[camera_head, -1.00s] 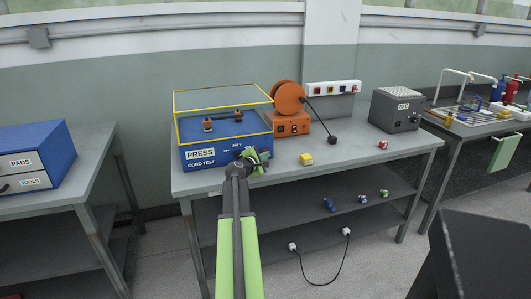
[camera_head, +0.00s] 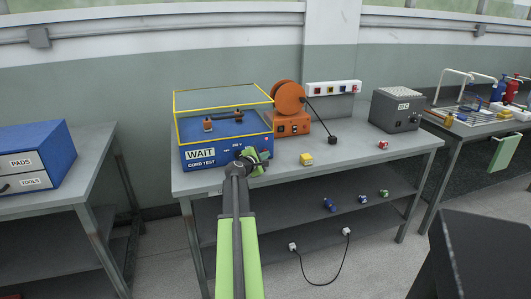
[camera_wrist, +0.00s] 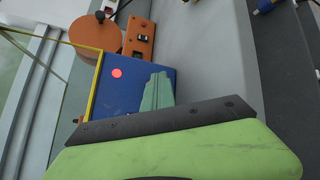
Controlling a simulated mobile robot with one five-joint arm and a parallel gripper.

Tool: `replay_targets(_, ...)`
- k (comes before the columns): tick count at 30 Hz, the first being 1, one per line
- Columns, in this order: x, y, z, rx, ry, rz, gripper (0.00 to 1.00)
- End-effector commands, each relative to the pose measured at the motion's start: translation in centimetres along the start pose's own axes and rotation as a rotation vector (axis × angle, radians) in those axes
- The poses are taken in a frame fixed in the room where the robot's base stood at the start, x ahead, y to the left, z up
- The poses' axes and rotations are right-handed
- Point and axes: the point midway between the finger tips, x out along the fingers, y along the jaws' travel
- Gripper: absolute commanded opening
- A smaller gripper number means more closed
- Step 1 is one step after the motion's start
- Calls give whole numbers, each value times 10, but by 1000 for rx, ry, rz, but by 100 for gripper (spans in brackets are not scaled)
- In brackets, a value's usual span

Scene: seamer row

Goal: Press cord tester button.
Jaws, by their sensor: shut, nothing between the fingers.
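The cord tester (camera_head: 225,146) is a blue box with a yellow-edged clear lid, on the grey bench. Its front display reads WAIT (camera_head: 201,154), above the words CORD TEST. Orange-brown parts (camera_head: 238,116) lie under the lid. My gripper (camera_head: 256,160) is shut and empty at the right part of the tester's front. In the wrist view my gripper (camera_wrist: 157,92) is close to the tester's blue face (camera_wrist: 120,98), where a round red spot (camera_wrist: 117,73) shows. I cannot tell whether the fingertips touch the face.
An orange reel unit (camera_head: 292,122) stands right of the tester, with a plug (camera_head: 332,139) on its cord. A yellow block (camera_head: 306,159) lies in front of it. A grey box (camera_head: 396,110) is farther right. Lower shelf (camera_head: 295,212) holds small plugs.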

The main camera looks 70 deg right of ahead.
Motion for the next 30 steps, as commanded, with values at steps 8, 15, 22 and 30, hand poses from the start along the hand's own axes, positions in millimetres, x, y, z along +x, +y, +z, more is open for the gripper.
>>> replay_targets(8,-10,-7,7,0,0,0,0)
replay_targets(15,-10,-7,7,0,0,0,0)
replay_targets(22,-20,-14,14,0,0,0,0)
replay_targets(30,-39,-28,28,0,-1,-1,0)
